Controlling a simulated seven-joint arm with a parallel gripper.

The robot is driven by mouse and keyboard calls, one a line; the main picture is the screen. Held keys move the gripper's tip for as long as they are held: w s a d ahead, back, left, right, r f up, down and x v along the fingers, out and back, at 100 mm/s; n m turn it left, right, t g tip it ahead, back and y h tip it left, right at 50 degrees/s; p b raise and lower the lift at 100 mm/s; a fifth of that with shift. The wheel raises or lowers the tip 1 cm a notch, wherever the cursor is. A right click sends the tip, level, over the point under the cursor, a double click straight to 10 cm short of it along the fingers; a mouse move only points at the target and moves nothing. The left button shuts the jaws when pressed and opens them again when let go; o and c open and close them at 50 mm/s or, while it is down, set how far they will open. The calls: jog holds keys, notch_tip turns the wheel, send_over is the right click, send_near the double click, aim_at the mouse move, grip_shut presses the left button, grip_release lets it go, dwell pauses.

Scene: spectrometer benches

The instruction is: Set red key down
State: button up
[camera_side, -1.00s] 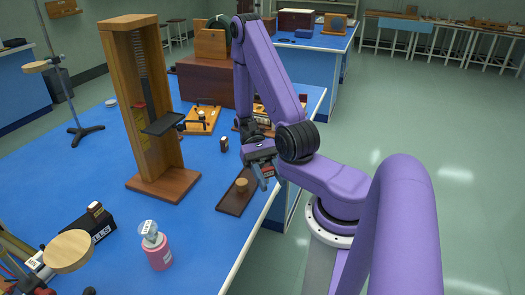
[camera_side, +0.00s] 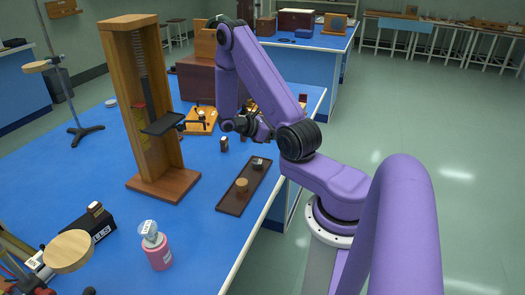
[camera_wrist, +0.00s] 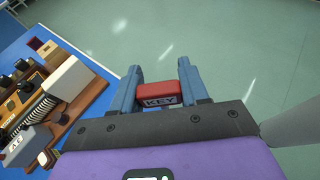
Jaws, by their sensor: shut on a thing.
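The red key (camera_wrist: 158,93) is a small red block marked KEY in the wrist view. My gripper (camera_wrist: 159,80) is shut on it, with one blue finger at each side. Behind the key, the wrist view shows mostly pale green floor. In the side view my gripper is largely hidden behind my arm, near the right edge of the blue table, and I cannot make out the key there.
A dark board (camera_side: 231,205) with a round wooden knob (camera_side: 241,185) and a small block (camera_side: 258,163) lies near the table's right edge. A tall wooden stand (camera_side: 165,187) is left of it. Wooden apparatus (camera_wrist: 62,130) with a coil fills the wrist view's left side.

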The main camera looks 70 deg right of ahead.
jog(key=w+d, duration=0.1)
send_over(266, 149)
jog(key=shift+n+t, duration=0.4)
jog(key=f, duration=0.9)
jog(key=shift+s+a, duration=0.25)
jog(key=shift+s, duration=0.05)
jog(key=shift+w+d+f+h, duration=0.25)
jog(key=shift+d+f+h, duration=0.1)
jog(key=shift+f, duration=1.6)
jog(key=shift+f, duration=0.15)
jog(key=o, duration=1)
jog(key=shift+o, duration=0.2)
